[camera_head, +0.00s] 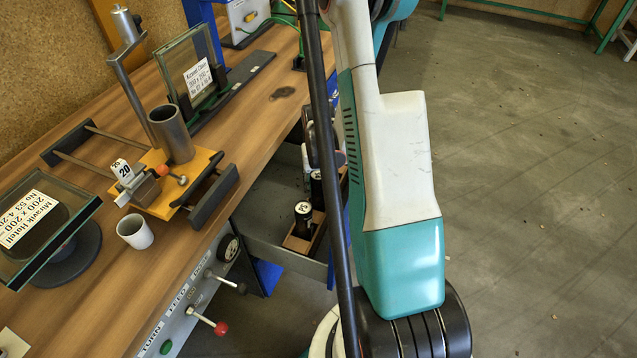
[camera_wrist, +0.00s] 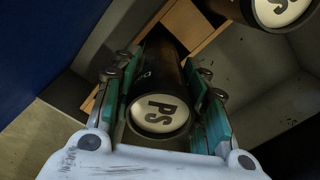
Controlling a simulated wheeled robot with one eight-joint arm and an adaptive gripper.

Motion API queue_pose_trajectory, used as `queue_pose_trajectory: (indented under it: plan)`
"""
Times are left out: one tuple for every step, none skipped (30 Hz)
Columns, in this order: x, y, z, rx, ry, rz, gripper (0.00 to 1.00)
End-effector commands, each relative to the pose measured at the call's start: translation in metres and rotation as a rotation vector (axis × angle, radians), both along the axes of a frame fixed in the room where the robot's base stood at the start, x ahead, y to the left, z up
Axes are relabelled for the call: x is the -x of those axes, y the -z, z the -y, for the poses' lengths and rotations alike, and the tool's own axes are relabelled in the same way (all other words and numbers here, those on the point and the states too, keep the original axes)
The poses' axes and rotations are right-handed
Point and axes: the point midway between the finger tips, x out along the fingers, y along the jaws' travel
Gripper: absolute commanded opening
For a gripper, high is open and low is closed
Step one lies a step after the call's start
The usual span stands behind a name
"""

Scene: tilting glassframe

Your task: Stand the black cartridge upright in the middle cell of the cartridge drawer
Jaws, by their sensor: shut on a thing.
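In the wrist view my gripper (camera_wrist: 163,66) is shut on the black cartridge (camera_wrist: 158,80), one finger on each side. Its pale round end, marked PS, faces the camera. The cartridge's far end points toward the wooden divider (camera_wrist: 185,24) of the cartridge drawer (camera_wrist: 118,28); I cannot tell whether it is inside a cell. A second black cartridge with a PS end (camera_wrist: 282,10) shows at the top right. In the head view the drawer (camera_head: 268,238) is pulled out below the bench, with a cartridge (camera_head: 303,218) upright in its wooden insert (camera_head: 296,243). My arm largely hides the gripper there.
The wooden bench (camera_head: 115,290) is beside the drawer and carries a white cup (camera_head: 135,232), a clamp fixture (camera_head: 160,205) and framed glass panels (camera_head: 190,65). Levers with red (camera_head: 221,328) and black knobs stick out from the bench front. Open floor (camera_head: 530,200) lies to the right.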

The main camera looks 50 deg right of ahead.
Motion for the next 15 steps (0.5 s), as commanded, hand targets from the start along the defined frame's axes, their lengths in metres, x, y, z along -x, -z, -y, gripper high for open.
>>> queue_pose_trajectory:
  plan:
    - [0.0, 0.001, 0.0, 0.0, 0.0, 0.0, 0.0]
    - [0.0, 0.002, 0.0, 0.0, 0.0, 0.0, 0.0]
    - [0.0, 0.003, 0.0, 0.0, 0.0, 0.0, 0.0]
    - [0.0, 0.003, 0.0, 0.0, 0.0, 0.0, 0.0]
    - [0.0, 0.004, 0.0, 0.0, 0.0, 0.0, 0.0]
    - [0.0, 0.005, 0.0, 0.0, 0.0, 0.0, 0.0]
    - [0.0, 0.005, 0.0, 0.0, 0.0, 0.0, 0.0]
    - [0.0, 0.006, 0.0, 0.0, 0.0, 0.0, 0.0]
    - [0.0, 0.007, 0.0, 0.0, 0.0, 0.0, 0.0]
    - [0.0, 0.008, 0.0, 0.0, 0.0, 0.0, 0.0]
    - [0.0, 0.008, 0.0, 0.0, 0.0, 0.0, 0.0]
    - [0.0, 0.009, 0.0, 0.0, 0.0, 0.0, 0.0]
    - [0.0, 0.01, 0.0, 0.0, 0.0, 0.0, 0.0]
    - [0.0, 0.011, 0.0, 0.0, 0.0, 0.0, 0.0]
    - [0.0, 0.012, 0.0, 0.0, 0.0, 0.0, 0.0]
